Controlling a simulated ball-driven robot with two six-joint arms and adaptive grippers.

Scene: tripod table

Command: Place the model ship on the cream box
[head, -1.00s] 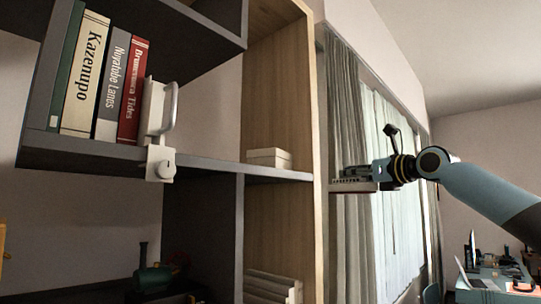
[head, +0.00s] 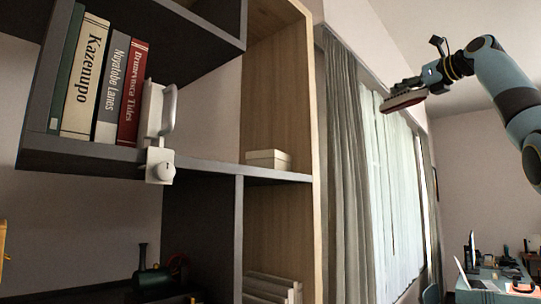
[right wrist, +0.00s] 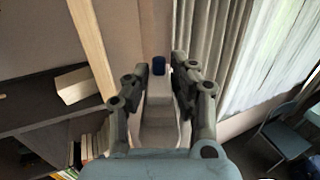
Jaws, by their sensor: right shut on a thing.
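The model ship (head: 403,101), with a reddish hull, is held in my right gripper (head: 408,85) in front of the curtains, tilted in the head view. In the right wrist view the ship (right wrist: 158,103) shows pale grey with a dark blue top part, between the fingers of my right gripper (right wrist: 160,80). The cream box (head: 268,160) rests on the grey shelf, against the wooden side panel. It also shows in the right wrist view (right wrist: 73,85), left of the gripper and apart from it. My left gripper is not in view.
The shelf (head: 215,167) also carries several upright books (head: 88,80) and a white clamp-like bookend (head: 160,165). The wooden upright edge (head: 317,200) stands between the box and my right gripper. A dark green toy-like object (head: 152,280) sits lower left.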

